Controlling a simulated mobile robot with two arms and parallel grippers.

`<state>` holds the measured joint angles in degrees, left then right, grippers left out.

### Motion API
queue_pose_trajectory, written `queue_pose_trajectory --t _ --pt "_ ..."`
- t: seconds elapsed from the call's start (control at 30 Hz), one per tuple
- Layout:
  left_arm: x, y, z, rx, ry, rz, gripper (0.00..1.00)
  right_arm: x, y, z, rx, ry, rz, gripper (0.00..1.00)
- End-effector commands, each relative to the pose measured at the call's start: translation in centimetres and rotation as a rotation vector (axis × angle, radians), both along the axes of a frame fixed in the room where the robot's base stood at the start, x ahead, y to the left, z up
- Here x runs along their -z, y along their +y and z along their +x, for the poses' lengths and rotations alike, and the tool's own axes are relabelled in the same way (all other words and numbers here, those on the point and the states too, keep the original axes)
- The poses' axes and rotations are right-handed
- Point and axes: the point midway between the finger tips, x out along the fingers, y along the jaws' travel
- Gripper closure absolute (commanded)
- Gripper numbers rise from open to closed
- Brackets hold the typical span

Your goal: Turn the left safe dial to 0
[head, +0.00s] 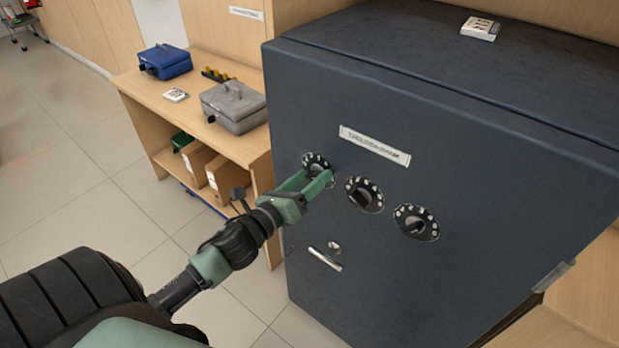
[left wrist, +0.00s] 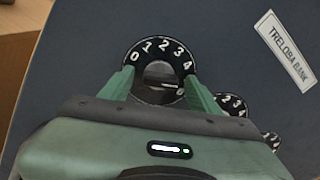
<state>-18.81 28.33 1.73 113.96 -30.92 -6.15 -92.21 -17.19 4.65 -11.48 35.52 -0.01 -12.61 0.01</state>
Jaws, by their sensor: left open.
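The dark blue-grey safe (head: 450,270) has three round black dials on its front. The left dial (head: 316,161) is partly hidden by my left gripper (head: 318,181) in the head view. The right gripper is not in view.
The middle dial (head: 364,195) and right dial (head: 416,222) sit close to the right of the left dial. A handle (head: 325,259) and keyhole (head: 334,246) are below. A wooden shelf unit with a grey cash box (head: 234,106) and blue cash box (head: 165,61) stands at left.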

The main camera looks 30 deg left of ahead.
Motion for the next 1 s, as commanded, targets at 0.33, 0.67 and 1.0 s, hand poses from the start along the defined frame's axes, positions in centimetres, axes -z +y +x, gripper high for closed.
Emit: queue_pose_trajectory --t 0.33,0.67,1.0 --pt "0.0 0.0 0.0 0.000 0.000 -0.001 1.00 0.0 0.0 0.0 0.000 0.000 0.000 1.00" --pt "-0.1 0.0 0.0 -0.001 0.005 -0.060 1.00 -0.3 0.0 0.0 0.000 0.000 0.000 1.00" --pt "-0.2 0.1 0.0 -0.002 0.025 -0.310 1.00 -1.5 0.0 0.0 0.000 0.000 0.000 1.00"
